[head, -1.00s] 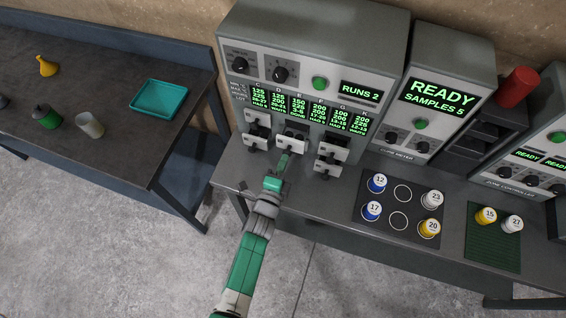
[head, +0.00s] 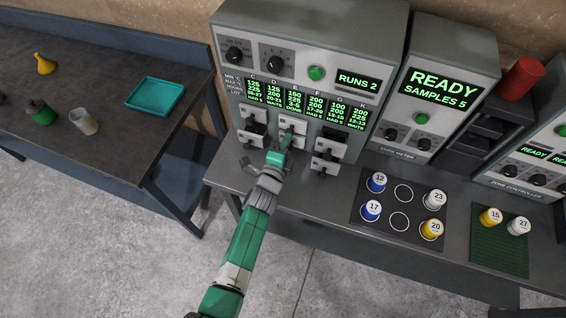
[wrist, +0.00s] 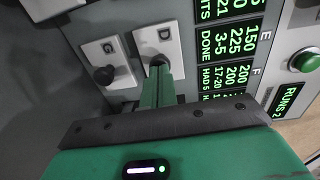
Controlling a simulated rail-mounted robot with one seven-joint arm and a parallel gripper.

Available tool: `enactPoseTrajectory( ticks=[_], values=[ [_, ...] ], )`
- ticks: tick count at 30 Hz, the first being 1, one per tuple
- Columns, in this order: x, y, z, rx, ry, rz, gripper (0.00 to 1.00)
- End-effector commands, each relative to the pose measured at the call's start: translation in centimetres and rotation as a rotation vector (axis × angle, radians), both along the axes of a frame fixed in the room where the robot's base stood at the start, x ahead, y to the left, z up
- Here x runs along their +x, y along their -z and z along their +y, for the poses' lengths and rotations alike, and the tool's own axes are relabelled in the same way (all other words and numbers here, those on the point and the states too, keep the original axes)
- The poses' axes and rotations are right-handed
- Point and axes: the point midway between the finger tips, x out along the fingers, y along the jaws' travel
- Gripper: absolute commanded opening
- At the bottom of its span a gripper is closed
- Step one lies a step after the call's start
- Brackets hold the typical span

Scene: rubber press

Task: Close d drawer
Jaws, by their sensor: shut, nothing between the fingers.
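The drawer marked D (wrist: 175,39) has a pale front with a dark knob and is in the middle column of the grey press cabinet in the head view (head: 293,124). In the wrist view its front looks nearly level with the G drawer front (wrist: 117,58) beside it. My gripper (head: 287,137) is shut and empty, its fingertips at the D drawer's knob. It also shows in the wrist view (wrist: 159,71). The fingertips hide part of the knob, and I cannot tell whether they touch it.
Other drawers stand left (head: 252,137) and right (head: 325,163) of my gripper. A dark mat (head: 385,222) with numbered sample pots lies right of the press on the bench. A side table with a teal tray (head: 156,97) is at left, across open floor.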

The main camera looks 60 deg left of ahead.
Motion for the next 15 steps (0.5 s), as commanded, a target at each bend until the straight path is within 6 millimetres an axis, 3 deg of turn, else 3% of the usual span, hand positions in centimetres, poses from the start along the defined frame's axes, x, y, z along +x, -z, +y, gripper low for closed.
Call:
enactPoseTrajectory(
  ticks=[7, 15],
  values=[
    [-1.6, -0.1, -1.2, -0.008, -0.002, 0.010, 0.00],
    [-7.5, -0.3, -5.9, -0.005, 0.004, 0.008, 0.00]
  ],
)
